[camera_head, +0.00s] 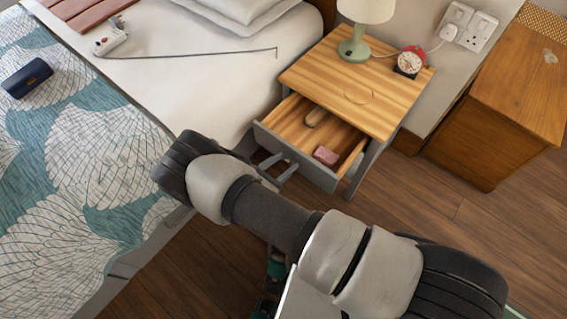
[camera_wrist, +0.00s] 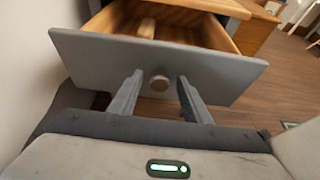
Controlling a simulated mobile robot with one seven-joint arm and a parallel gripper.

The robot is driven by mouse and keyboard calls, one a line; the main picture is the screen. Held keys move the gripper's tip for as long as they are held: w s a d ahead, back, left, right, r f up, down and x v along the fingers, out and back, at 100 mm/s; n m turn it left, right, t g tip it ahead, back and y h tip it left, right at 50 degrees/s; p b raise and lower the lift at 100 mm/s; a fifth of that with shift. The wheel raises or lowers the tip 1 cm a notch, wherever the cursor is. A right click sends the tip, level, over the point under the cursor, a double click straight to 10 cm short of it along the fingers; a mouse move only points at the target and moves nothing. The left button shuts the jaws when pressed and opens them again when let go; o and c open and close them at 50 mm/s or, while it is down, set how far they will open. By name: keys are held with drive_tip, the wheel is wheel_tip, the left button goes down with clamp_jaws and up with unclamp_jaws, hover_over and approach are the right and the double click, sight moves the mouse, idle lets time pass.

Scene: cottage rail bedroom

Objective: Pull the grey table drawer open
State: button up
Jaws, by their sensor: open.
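The grey table drawer (camera_head: 323,176) is pulled part way out of the small bedside table (camera_head: 372,98). Its wooden inside shows a brown item (camera_head: 315,116) and a pink item (camera_head: 326,156). Whether the fingers touch the drawer front is unclear. In the head view my gripper (camera_head: 279,166) is beside the drawer front, and my arm hides part of that front.
A green lamp (camera_head: 354,46), a red alarm clock (camera_head: 410,60) and a thin ring (camera_head: 358,94) are on the tabletop. The bed (camera_head: 150,70) is close on the left. A wooden cabinet (camera_head: 495,110) stands on the right. Wooden floor (camera_head: 430,205) lies clear in front of the table.

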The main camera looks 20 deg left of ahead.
drive_tip(key=p+v, duration=0.1)
drive_tip(key=v, duration=1.6)
drive_tip(key=shift+s+r, duration=0.15)
drive_tip(key=shift+s, duration=0.05)
drive_tip(key=shift+a, duration=0.1)
drive_tip(key=w+d+r+m+g+h, duration=0.25)
drive_tip(key=w+r+m, duration=0.25)
drive_tip(key=r, duration=0.3)
drive_tip(key=w+d+r+m+g+h, duration=0.1)
drive_tip(key=w+d+r+m+g, duration=0.3)
drive_tip(key=r, duration=0.5)
drive_tip(key=w+d+r+m+g+y, duration=0.2)
drive_tip(key=w+d+r+m+g, duration=0.25)
drive_tip(key=d+r+m, duration=0.8)
drive_tip(key=s+d+r+m+t+y, duration=0.25)
drive_tip(key=s+d+r+m, duration=0.25)
drive_tip(key=d+r, duration=0.35)
drive_tip(key=s+d+r+m+t+y, duration=0.1)
drive_tip(key=s+d+r+m+y, duration=0.35)
drive_tip(key=d+r, duration=0.4)
wheel_tip(320, 180, up, 19)
drive_tip(key=m+p, duration=0.1)
drive_tip(key=p, duration=1.7)
drive_tip(key=shift+f+h, duration=0.25)
drive_tip(key=shift+h, duration=0.2)
